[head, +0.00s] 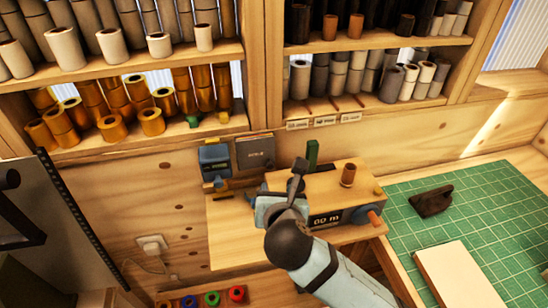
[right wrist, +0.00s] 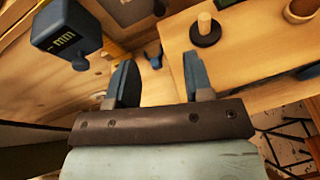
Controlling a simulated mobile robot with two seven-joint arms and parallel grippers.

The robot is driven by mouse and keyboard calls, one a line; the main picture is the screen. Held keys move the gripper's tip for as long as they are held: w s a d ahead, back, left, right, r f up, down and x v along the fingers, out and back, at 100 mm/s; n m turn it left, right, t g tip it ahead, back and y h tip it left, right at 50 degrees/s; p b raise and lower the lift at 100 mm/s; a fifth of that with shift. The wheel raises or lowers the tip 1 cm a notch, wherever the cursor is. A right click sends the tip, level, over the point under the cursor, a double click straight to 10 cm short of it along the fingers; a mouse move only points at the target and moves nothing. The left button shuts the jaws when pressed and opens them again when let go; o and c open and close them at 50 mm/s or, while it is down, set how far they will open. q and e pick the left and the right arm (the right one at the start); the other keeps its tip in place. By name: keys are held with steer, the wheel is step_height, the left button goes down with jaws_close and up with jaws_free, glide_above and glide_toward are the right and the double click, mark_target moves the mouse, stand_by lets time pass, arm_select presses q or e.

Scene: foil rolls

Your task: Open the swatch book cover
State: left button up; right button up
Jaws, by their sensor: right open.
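The swatch book (head: 255,153) is a dark grey, closed book with pale lettering on its cover. It stands against the wooden wall in the head view, with thin coloured edges along its top. My right gripper (head: 262,190) is just below and in front of it, apart from the cover. In the right wrist view, the two fingers (right wrist: 161,82) are spread with nothing between them. I cannot clearly make out the book in that view.
A blue gauge (head: 214,162) hangs left of the book; it also shows in the right wrist view (right wrist: 66,28). A wooden machine (head: 335,190) with a peg stands close on the right. Shelves of foil rolls (head: 150,121) are above. A green cutting mat (head: 480,210) lies right.

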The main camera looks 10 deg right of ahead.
mark_target(270, 167)
steer(key=p+x, duration=0.1)
steer(key=x, duration=1.2)
steer(key=shift+w+p, duration=0.1)
steer(key=shift+p, duration=0.25)
jaws_close()
